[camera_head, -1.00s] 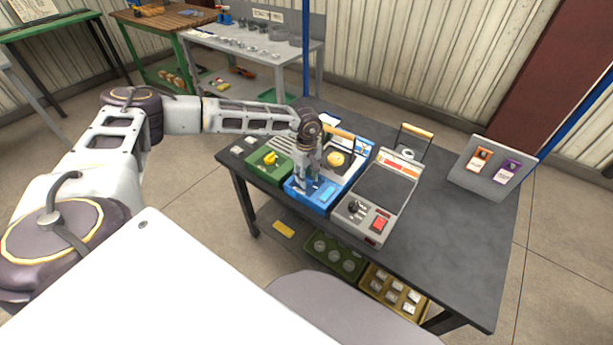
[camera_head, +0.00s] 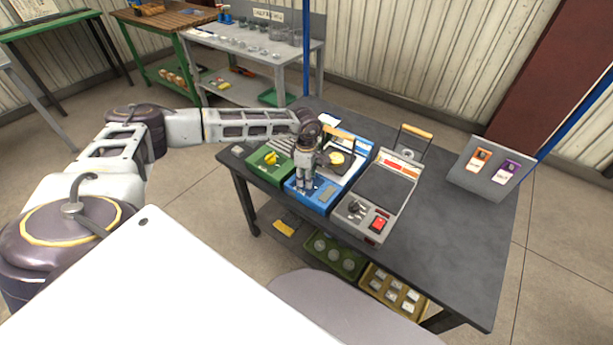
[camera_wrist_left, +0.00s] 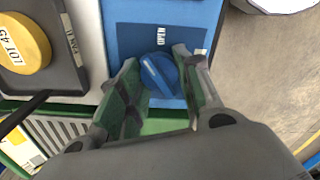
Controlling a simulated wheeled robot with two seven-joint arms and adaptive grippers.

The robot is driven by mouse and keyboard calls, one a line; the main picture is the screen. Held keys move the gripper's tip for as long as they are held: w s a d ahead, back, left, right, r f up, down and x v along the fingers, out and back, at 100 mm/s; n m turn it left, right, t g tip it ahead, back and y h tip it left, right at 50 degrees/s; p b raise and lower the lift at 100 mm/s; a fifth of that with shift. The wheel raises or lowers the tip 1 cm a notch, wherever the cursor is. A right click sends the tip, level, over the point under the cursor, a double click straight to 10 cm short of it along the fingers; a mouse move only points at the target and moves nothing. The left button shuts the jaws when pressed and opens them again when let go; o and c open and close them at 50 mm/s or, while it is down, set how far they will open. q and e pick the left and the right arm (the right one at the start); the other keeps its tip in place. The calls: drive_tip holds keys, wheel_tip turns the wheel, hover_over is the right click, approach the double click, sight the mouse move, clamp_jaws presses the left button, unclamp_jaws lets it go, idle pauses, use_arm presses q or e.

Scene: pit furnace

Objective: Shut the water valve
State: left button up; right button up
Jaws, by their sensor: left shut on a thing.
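The blue valve knob (camera_wrist_left: 160,76) shows in the left wrist view, on the front of a blue unit (camera_head: 319,199), under an "OPEN" label (camera_wrist_left: 161,40). My left gripper (camera_head: 303,187) points down over the front of this unit in the head view and hides the knob there. In the left wrist view its green-padded fingers (camera_wrist_left: 160,85) stand on either side of the knob, shut on it. A yellow disc marked "LOT 45" (camera_wrist_left: 22,44) lies in a dark tray on the unit. My right gripper is not in view.
A green unit with a yellow handle (camera_head: 270,158) stands close on the left. A grey unit with a black knob and red switch (camera_head: 378,224) stands close on the right. A tilted card board (camera_head: 490,168) is farther right. The dark table (camera_head: 450,240) is clear there.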

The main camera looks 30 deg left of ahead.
use_arm(q)
drive_tip(key=shift+n, duration=2)
drive_tip(key=n, duration=0.3)
drive_tip(key=shift+s, duration=0.1)
drive_tip(key=shift+d+n, duration=0.1)
drive_tip(key=shift+n, duration=1.8)
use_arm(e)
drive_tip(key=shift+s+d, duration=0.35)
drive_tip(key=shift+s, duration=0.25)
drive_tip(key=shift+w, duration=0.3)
use_arm(q)
drive_tip(key=o, duration=1)
drive_tip(key=shift+o, duration=0.2)
